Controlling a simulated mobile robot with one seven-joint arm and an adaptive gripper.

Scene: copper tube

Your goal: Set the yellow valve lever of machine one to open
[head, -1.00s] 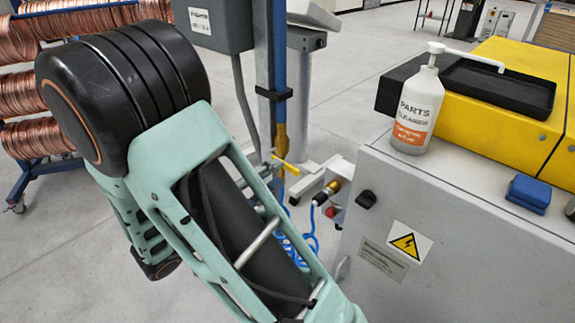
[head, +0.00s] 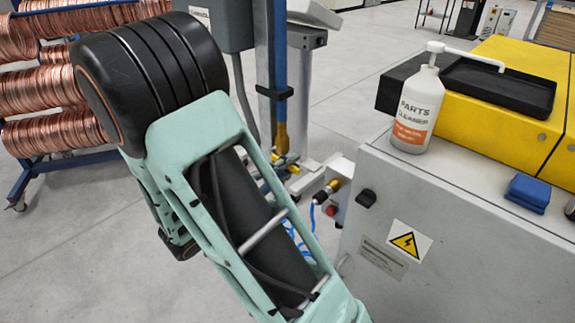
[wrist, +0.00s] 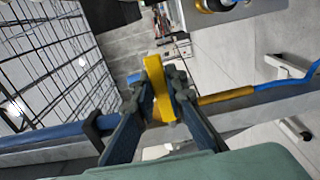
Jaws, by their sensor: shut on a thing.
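The yellow valve lever (wrist: 158,88) stands between the two fingers of my gripper (wrist: 163,80) in the wrist view. The fingers are shut on it. In that view the lever runs roughly across the line of the blue pipe (wrist: 285,83) and its brass-coloured section (wrist: 226,96). In the head view a small part of the yellow lever (head: 289,160) shows just past my arm, below the brass-coloured fitting (head: 281,138) on the upright blue pipe (head: 280,62).
A grey cabinet (head: 440,240) stands right of the pipe, with a cleaner bottle (head: 417,110) and blue cloth (head: 527,193) on top. A copper coil rack (head: 50,135) stands at left.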

